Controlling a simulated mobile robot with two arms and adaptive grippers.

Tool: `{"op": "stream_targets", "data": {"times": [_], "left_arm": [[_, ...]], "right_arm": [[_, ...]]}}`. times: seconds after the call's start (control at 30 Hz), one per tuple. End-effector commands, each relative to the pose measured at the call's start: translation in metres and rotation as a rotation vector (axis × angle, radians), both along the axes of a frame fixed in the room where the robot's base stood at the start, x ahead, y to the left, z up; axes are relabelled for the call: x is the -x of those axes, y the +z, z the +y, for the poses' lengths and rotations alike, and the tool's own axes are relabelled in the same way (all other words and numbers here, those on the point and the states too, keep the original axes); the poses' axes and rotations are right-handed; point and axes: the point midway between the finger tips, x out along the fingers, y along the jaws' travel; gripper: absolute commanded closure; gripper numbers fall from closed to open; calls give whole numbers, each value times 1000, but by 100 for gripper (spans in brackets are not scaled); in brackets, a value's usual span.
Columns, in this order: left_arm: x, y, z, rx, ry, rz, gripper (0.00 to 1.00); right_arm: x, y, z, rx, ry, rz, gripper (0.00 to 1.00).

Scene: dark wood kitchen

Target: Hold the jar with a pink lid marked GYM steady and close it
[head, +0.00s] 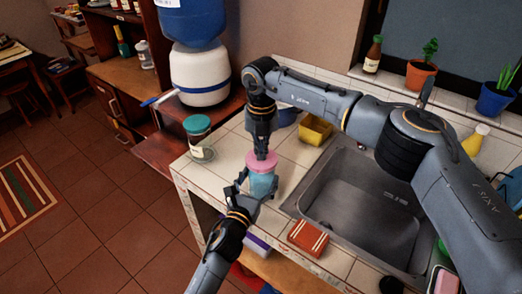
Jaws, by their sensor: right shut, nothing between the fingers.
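The jar (262,183) with a pink lid (251,165) stands upright near the left part of the tiled counter. Its body looks pale blue, and no marking is readable. The pink lid sits on top of it; I cannot tell whether it is fully closed. My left gripper (258,192) comes from below, with one finger on each side of the jar body, and appears shut on it. My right gripper (262,156) points down from above, shut and empty, with its tips at the top of the lid. The fingers hide part of the jar.
A teal-lidded jar (201,146) stands to the left on the counter. A yellow container (314,130) is behind. The metal sink (335,195) lies to the right, with a red striped sponge (308,237) before it. A large blue and white dispenser (199,77) stands at the back left.

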Motion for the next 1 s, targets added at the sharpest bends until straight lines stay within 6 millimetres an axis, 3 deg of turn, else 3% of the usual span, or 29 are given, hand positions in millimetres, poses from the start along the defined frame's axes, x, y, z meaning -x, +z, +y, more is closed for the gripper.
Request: {"op": "stream_targets", "data": {"times": [0.03, 0.17, 0.83, 1.0], "left_arm": [[1, 6, -6, 6, -13, -16, 100], [1, 6, -6, 7, -13, -15, 100], [-1, 6, -3, 9, -7, -13, 100], [-1, 6, -2, 9, -6, -12, 100]], "right_arm": [[4, -14, -1, 8, 1, 16, 96], [4, -13, -2, 9, 1, 16, 72], [5, -11, -1, 7, 1, 19, 72], [4, -1, -1, 7, 1, 16, 72]]}}
